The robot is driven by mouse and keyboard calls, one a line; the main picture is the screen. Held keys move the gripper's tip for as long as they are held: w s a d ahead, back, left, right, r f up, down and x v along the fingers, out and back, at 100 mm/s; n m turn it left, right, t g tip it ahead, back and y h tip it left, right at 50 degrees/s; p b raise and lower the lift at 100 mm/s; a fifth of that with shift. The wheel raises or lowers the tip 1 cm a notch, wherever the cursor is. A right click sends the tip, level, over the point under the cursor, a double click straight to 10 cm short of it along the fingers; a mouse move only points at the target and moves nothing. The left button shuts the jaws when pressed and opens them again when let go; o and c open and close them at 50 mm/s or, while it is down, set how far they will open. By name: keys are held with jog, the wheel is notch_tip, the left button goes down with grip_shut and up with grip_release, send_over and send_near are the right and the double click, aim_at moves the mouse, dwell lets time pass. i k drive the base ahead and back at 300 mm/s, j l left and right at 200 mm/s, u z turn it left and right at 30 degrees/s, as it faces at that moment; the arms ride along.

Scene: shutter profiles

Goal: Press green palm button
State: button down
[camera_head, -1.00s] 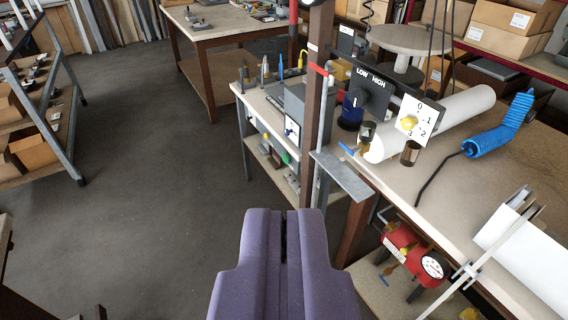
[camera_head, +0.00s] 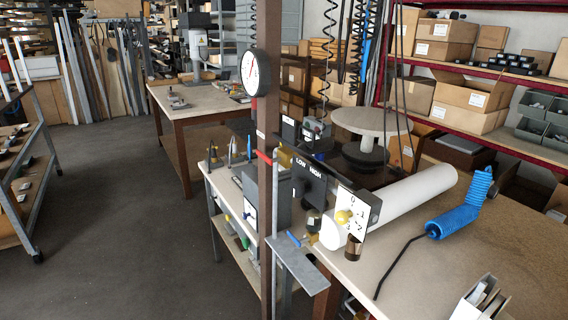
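I cannot make out a green palm button for certain. A small green item (camera_head: 244,243) shows on the lower shelf of the side bench, too small to identify. A black LOW/HIGH switch panel (camera_head: 312,184) and a white numbered dial plate with a yellow knob (camera_head: 345,217) are at the near end of the main bench, right of the brown post. My gripper is out of view, so its state is hidden.
A brown post (camera_head: 267,160) with a round gauge (camera_head: 250,72) stands in front of the benches. A metal plate (camera_head: 301,265) juts out beside it. A white roll (camera_head: 405,200) and a blue coiled hose (camera_head: 462,213) lie on the main bench (camera_head: 420,262). Grey floor (camera_head: 120,225) is clear at left.

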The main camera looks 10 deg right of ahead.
aim_at(246, 243)
jog(key=l+u, duration=0.35)
jog(key=l, duration=1.45)
jog(key=i+j+u, duration=0.15)
jog(key=i+j, duration=0.15)
jog(key=i, duration=0.5)
jog(key=i+j+u, duration=0.15)
jog(key=i, duration=0.7)
jog(key=i+j+u, duration=0.15)
jog(key=i, duration=0.7)
